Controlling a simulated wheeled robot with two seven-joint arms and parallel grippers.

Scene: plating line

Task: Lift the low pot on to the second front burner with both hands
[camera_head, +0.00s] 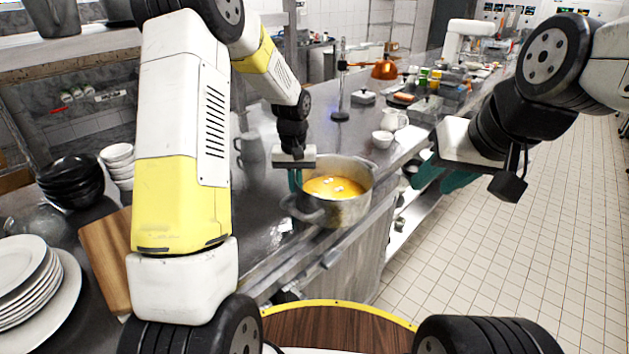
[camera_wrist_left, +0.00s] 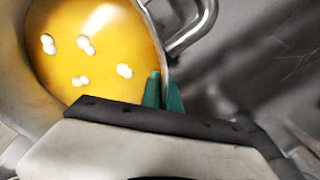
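The low pot (camera_head: 349,211) is a grey metal pot of orange soup with pale pieces, upright on the steel counter. One looped handle faces the near left, another the far right. My left gripper (camera_head: 295,182) reaches down at the pot's left rim. In the left wrist view its teal fingers (camera_wrist_left: 163,90) are close together, one on each side of the pot wall (camera_wrist_left: 155,42), beside a handle (camera_wrist_left: 192,30). My right gripper (camera_head: 430,184) is open and empty, right of the pot beyond the counter edge, with its teal fingers apart. I cannot make out the burner.
White bowls and a jug (camera_head: 393,119) stand behind the pot. A copper lamp (camera_head: 384,70) is farther back. Plates (camera_head: 28,280), a wooden board (camera_head: 106,255) and black bowls (camera_head: 70,180) are at the left. The tiled floor (camera_head: 470,260) at the right is clear.

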